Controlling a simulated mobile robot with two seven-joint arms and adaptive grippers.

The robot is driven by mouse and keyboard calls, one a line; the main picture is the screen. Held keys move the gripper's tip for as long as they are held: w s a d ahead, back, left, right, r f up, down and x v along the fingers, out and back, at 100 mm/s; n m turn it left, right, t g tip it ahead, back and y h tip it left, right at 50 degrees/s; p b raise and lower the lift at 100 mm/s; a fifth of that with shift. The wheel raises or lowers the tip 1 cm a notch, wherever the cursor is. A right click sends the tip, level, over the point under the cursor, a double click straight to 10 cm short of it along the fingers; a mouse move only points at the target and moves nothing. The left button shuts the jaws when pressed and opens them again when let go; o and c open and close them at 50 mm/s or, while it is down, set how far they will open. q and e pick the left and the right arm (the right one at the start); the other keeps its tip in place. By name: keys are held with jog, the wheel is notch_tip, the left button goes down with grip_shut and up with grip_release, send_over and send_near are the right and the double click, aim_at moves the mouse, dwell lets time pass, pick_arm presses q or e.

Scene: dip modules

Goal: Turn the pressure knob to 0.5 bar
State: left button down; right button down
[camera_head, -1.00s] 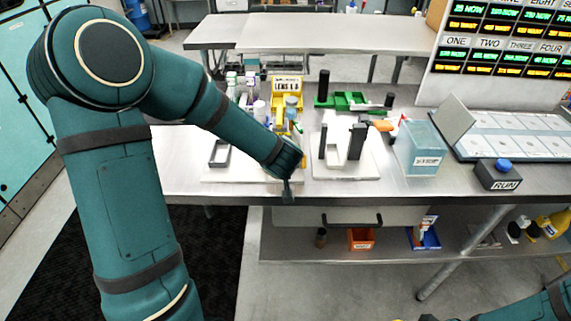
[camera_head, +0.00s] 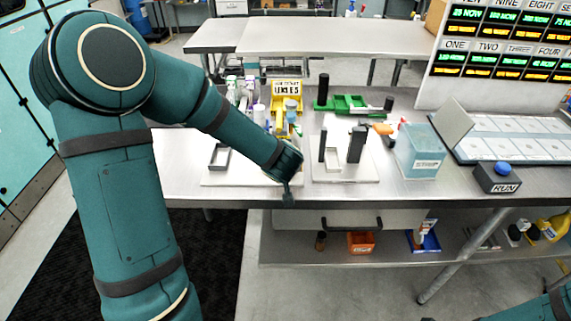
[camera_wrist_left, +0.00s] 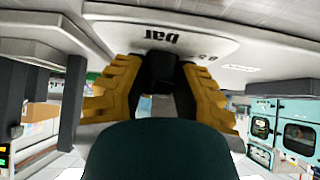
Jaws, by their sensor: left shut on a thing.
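The pressure knob (camera_wrist_left: 160,72) is a dark block in the left wrist view, under a pale panel (camera_wrist_left: 205,38) that carries the upside-down word "bar". Small marks beside the knob are too blurred to read, so its setting cannot be told. The yellow fingers of my left gripper stand on both sides of the knob and are shut on it. In the head view my left gripper (camera_head: 288,195) is at the table's front edge, small and dark, and the knob cannot be made out there. My right gripper is out of view; only a bit of my right arm shows at the bottom right.
The steel table (camera_head: 400,190) bears two white boards, a clear blue bin (camera_head: 418,152), a green tray (camera_head: 345,103), a yellow sign (camera_head: 286,94) and a RUN button box (camera_head: 497,178). A drawer handle (camera_head: 352,224) juts out below the table. The floor in front is clear.

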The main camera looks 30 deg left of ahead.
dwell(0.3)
pick_arm(q)
jog(key=n+g+y+p, duration=0.1)
jog(key=n+y+p, duration=0.1)
jog(key=p, duration=0.3)
jog(key=shift+r+n, duration=0.15)
jog(key=shift+n, duration=0.35)
jog(key=n+g+y+p, duration=0.1)
jog(key=n+g+p, duration=0.1)
jog(key=p, duration=0.1)
jog(key=shift+n+p, duration=0.3)
jog(key=shift+p, duration=0.05)
jog(key=shift+a+n+g+y+p, duration=0.1)
jog(key=shift+n+g+y+p, duration=0.35)
jog(key=shift+n+p, duration=0.45)
jog(key=shift+f, duration=0.2)
jog(key=c, duration=0.6)
grip_release()
jog(key=shift+c, duration=0.2)
